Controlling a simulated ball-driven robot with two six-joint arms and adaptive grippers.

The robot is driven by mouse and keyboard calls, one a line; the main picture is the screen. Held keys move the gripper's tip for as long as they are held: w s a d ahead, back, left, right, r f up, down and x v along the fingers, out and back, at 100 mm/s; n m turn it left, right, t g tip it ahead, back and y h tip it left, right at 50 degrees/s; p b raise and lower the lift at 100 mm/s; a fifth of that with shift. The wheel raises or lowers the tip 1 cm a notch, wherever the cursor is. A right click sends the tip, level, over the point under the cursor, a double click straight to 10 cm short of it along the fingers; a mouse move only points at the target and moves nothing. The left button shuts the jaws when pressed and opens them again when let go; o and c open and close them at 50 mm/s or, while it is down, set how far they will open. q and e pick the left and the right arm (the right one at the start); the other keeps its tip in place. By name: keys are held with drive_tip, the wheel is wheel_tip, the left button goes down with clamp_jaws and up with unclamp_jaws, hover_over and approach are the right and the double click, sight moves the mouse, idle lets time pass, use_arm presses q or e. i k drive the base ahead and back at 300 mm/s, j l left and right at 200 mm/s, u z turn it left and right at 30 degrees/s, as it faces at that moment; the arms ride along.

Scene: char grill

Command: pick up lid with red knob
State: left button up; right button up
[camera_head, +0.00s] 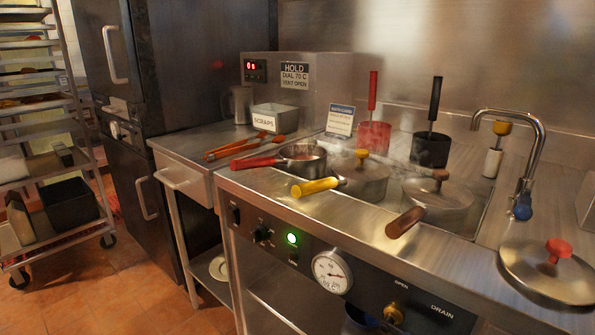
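The lid with the red knob (548,272) lies flat on the steel counter at the right, close to the counter's front edge. It is a round silver lid, and its red knob (558,249) points up. No pan shows beneath it. Neither of my grippers is in the head view.
Pans with red (304,158), yellow (362,181) and brown (440,203) handles sit in the steaming bain-marie. The yellow- and brown-handled pans are lidded. A curved faucet (537,150) stands behind the lid. Red and black containers hold upright utensils. Tongs lie at left.

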sight(549, 269)
drive_tip(key=z, duration=1.3)
